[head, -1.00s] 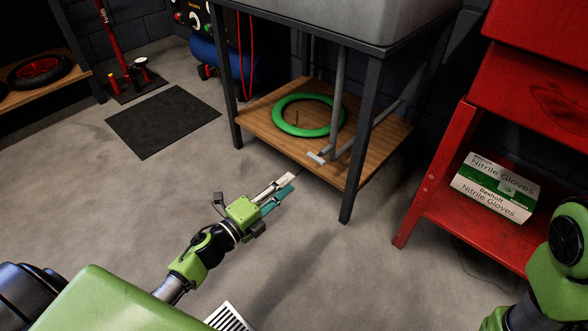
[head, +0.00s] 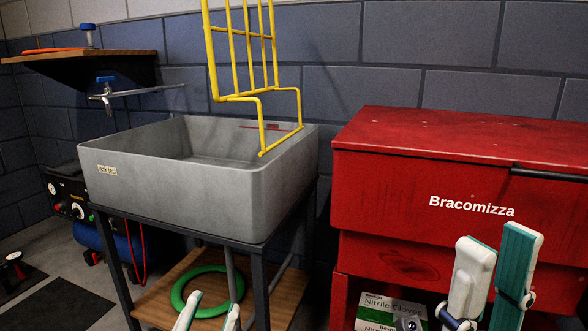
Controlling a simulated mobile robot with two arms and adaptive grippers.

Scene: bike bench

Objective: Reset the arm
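The task's arm is not identified by the frames; both my grippers show in the head view. My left gripper (head: 211,313) is at the bottom edge, in front of the sink stand. Only its two fingertips show, apart with nothing between them; its arm is out of view. My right gripper (head: 498,242) points up at the lower right, in front of the red cabinet (head: 400,180). Its white and teal fingers stand a little apart and hold nothing that I can see. The rest of its arm is out of view.
A grey sink (head: 190,195) stands on a dark frame, with a green ring (head: 183,286) on its wooden lower shelf (head: 155,305). A yellow rack (head: 250,97) rises over the sink. A glove box (head: 375,312) sits below the cabinet. A wall shelf (head: 130,58) is at upper left.

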